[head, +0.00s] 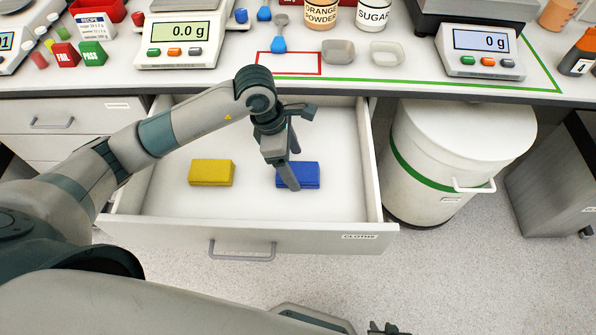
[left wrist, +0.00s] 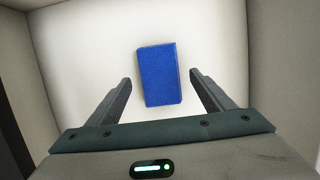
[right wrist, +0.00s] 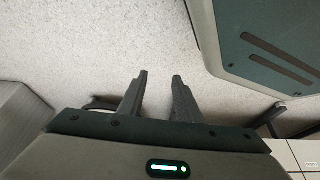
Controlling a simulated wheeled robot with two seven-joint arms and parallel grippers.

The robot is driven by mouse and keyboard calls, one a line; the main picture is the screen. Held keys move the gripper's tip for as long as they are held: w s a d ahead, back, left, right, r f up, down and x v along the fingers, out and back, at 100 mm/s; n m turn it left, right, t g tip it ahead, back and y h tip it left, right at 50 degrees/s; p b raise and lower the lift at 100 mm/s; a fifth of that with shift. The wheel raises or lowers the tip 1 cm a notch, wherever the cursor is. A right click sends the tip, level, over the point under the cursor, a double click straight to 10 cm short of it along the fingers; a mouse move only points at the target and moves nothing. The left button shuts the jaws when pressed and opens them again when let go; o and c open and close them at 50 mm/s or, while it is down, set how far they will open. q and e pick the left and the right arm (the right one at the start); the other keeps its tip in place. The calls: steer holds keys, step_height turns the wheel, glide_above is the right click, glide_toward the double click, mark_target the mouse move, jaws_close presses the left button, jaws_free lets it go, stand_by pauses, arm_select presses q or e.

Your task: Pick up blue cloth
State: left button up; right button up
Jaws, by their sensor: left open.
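The blue cloth (head: 303,174) lies folded on the floor of the open drawer (head: 150,204), right of the yellow cloth (head: 211,172). My left gripper (head: 291,166) is open and empty, pointing down above the blue cloth and partly covering it in the head view. In the left wrist view the blue cloth (left wrist: 160,74) lies just beyond the two spread fingertips (left wrist: 160,77), roughly centred between them. My right gripper (right wrist: 160,76) is partly open and empty over the bare floor, far from the drawer. Only a bit of it shows at the bottom of the head view.
The drawer walls enclose the cloths, and the counter edge (head: 330,92) overhangs the drawer's back. A white bin (head: 455,140) stands right of the drawer. Scales, jars and scoops crowd the counter. The drawer floor around the cloths is clear.

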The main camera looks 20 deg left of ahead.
arm_select(q)
steer(key=shift+x, duration=1.4)
arm_select(e)
steer(key=shift+a+r, duration=0.15)
steer(key=shift+a, duration=0.35)
arm_select(q)
steer(key=shift+c, duration=0.3)
steer(key=c, duration=1.1)
steer(key=shift+o, duration=0.2)
steer(key=shift+r, duration=0.2)
